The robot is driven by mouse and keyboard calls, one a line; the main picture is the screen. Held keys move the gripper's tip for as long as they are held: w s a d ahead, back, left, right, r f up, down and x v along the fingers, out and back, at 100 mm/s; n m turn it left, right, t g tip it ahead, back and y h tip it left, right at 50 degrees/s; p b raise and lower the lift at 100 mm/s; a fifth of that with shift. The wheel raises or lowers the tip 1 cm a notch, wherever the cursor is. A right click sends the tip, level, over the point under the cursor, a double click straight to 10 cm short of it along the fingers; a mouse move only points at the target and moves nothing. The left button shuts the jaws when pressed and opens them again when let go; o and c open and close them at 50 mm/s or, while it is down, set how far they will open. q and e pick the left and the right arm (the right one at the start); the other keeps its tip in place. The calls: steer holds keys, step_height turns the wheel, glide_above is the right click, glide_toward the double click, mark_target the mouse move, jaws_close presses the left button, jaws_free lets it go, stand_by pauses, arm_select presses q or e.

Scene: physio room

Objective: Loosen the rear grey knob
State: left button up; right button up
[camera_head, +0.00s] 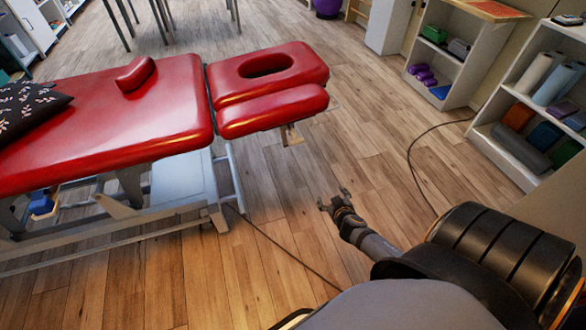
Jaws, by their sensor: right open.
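A red treatment table (165,105) stands on the left, with a headrest section (308,66) that has an oval face hole at its right end. A small light bracket (291,135) shows under the headrest's near edge. I cannot make out a grey knob; the underside of the headrest is mostly hidden by its padding. My right gripper (334,199) is open and empty, over the floor to the right of and nearer than the headrest, apart from the table. My left gripper is not in view.
A dark patterned pillow (28,106) and a red bolster (135,74) lie on the table. A cable (284,250) runs over the floor below the gripper, another (412,165) at right. White shelves (497,142) with rolls and blocks stand at right.

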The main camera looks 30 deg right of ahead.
steer(key=w+a+r+t+b, duration=0.4)
steer(key=w+r+t+b, duration=0.1)
steer(key=r, duration=0.4)
steer(key=t+b, duration=0.2)
glide_toward(298, 143)
steer(key=shift+m+y, duration=0.4)
steer(key=x, duration=0.5)
steer(key=p+x, duration=0.1)
steer(key=x, duration=0.4)
steer(key=shift+w+d+r, duration=0.1)
steer(key=shift+w+d, duration=0.2)
steer(key=shift+w, duration=0.05)
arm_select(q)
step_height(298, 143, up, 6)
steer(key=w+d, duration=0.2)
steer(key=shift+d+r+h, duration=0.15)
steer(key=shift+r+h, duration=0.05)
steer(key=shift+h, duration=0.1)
arm_select(e)
steer(key=shift+c, duration=0.4)
steer(key=c, duration=1.1)
